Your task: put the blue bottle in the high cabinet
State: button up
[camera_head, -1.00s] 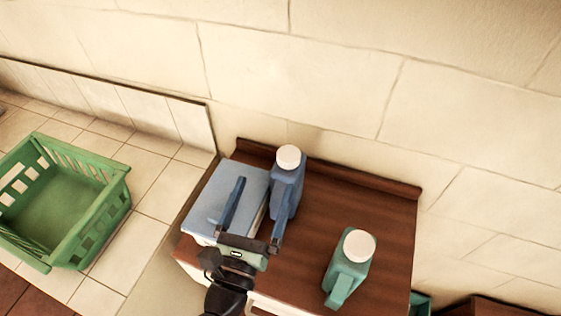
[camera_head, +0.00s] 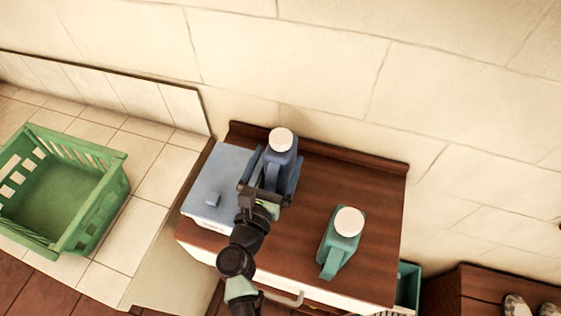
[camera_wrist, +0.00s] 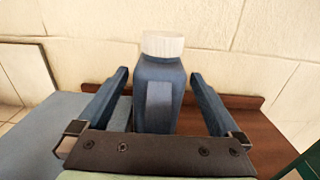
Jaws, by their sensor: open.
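The blue bottle (camera_head: 281,160) with a white cap stands upright on the brown wooden top, near its back edge. It also shows in the wrist view (camera_wrist: 159,95), between my two fingers. My gripper (camera_head: 272,168) is open, with one finger on each side of the bottle. In the wrist view my gripper (camera_wrist: 158,85) shows a gap between each finger and the bottle. The bottle's base is hidden behind the gripper body. I cannot identify the high cabinet in these views.
A blue-grey box (camera_head: 212,190) stands just left of the bottle. A green bottle (camera_head: 342,240) with a white cap stands to the right on the wooden top (camera_head: 345,185). A green basket (camera_head: 60,195) sits on the tiled counter at left. A wall rises behind.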

jog(key=shift+x, duration=1.6)
grip_shut()
jog(key=shift+r, duration=0.15)
